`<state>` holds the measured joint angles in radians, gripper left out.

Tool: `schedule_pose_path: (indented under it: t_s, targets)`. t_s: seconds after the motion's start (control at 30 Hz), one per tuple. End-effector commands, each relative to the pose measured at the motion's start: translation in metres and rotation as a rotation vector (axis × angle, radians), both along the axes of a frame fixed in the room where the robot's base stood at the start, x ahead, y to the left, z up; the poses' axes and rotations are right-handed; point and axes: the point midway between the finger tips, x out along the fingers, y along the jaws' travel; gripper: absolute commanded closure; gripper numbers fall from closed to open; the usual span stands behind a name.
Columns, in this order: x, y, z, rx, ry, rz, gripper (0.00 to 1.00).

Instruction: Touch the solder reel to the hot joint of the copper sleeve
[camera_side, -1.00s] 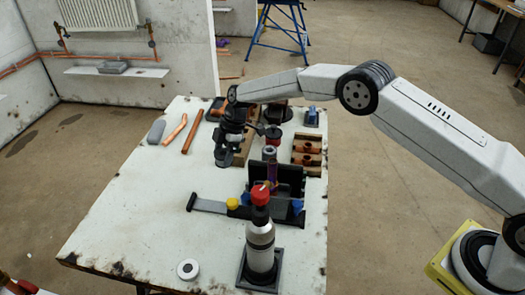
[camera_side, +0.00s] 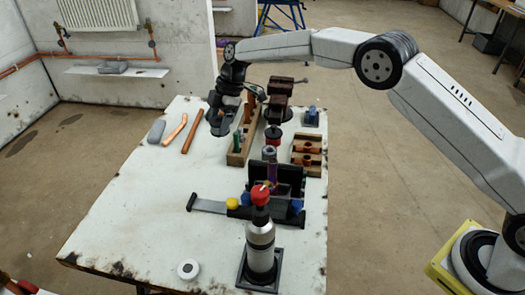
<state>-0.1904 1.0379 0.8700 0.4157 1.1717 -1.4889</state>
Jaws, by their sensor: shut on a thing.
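My gripper (camera_side: 218,124) is over the far left part of the workbench, above the bare top and left of the wooden rack. Its jaws are shut on a small greyish thing; its shape is hard to make out, and I cannot tell whether it is the solder reel. An upright copper-purple tube (camera_side: 271,173), which looks like the copper sleeve, stands at the dark fixture (camera_side: 291,179). My gripper is apart from both. The hot joint cannot be told at this size.
The torch bottle (camera_side: 260,245) with a red top stands upright at the near edge. Copper pipes (camera_side: 192,132) lie at far left. A white ring (camera_side: 188,269) lies near front. The left middle is clear.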

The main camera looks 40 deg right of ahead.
Motion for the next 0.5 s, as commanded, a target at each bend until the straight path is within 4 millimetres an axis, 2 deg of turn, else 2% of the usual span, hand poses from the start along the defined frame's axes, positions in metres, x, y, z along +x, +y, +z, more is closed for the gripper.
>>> schedule_pose_path:
  t_s: [0.03, 0.17, 0.5]
  targets:
    - [0.001, 0.000, 0.011, 0.001, -0.005, 0.000, 1.00]
    - [0.000, 0.000, 0.031, 0.001, -0.004, 0.000, 1.00]
    - [-0.022, -0.011, 0.033, -0.013, -0.005, 0.081, 1.00]
